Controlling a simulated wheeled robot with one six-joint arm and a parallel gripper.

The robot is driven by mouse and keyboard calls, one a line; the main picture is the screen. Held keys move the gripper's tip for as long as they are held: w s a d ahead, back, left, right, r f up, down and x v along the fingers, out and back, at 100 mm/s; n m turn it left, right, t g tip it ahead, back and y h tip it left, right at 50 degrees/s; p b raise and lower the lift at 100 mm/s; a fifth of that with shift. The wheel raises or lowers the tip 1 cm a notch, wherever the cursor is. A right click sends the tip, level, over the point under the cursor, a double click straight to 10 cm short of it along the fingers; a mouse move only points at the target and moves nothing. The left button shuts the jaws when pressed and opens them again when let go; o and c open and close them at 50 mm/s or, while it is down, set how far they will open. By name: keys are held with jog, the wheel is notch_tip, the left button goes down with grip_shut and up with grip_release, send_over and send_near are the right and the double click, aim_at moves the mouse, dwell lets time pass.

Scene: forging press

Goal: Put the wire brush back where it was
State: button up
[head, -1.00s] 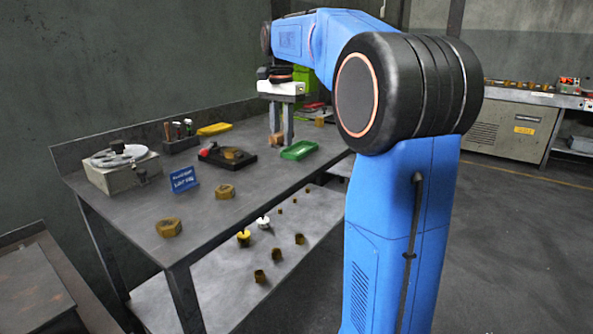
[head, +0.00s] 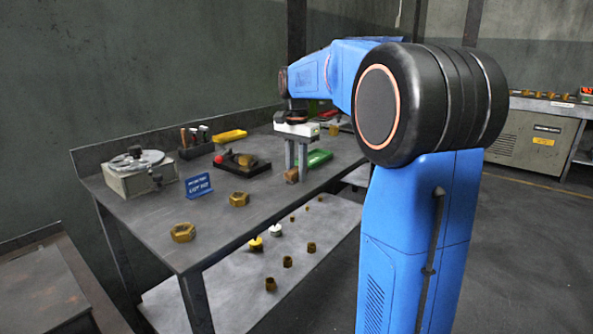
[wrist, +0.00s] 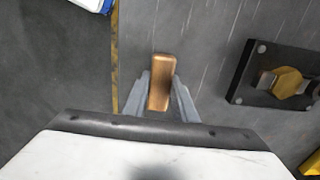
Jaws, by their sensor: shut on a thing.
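The wire brush shows as a brown wooden block (wrist: 160,82) between my fingertips in the wrist view. The head view also shows it as a small brown block low between the fingers. No bristles can be made out. My gripper (head: 293,171) is shut on it, fingers pointing down, over the front part of the workbench (head: 228,222). I cannot tell whether the block touches the bench top. In the wrist view, the bench edge lies to its left.
A black fixture (head: 246,166) with a brass nut is left of my gripper; a green tray (head: 319,159) is behind it to the right. A yellow tray (head: 230,136), tool holder (head: 195,148), blue sign (head: 198,186) and two loose nuts stand further left. Bare bench lies in front.

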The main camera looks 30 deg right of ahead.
aim_at(296, 169)
jog(key=o, duration=0.9)
jog(key=shift+f, duration=0.1)
notch_tip(296, 169, up, 12)
jog(key=shift+r, duration=0.15)
jog(key=shift+a, duration=0.1)
jog(key=s+a+f+n+t, duration=0.1)
jog(key=s+a+f+n, duration=0.3)
jog(key=s+f, duration=0.4)
jog(key=s+a+f+n+t, duration=0.2)
jog(key=s+a+f+n, duration=0.3)
jog(key=s+f, duration=0.4)
jog(key=s+a+f+n+t, duration=0.1)
jog(key=s+a+f+n, duration=0.4)
jog(key=s, duration=0.8)
jog(key=shift+s+a+f+t, duration=0.15)
jog(key=shift+a+f, duration=0.25)
jog(key=shift+f, duration=0.55)
jog(key=shift+w+a+f+t, duration=0.1)
jog(key=shift+a+f+t, duration=0.25)
jog(key=shift+f, duration=0.6)
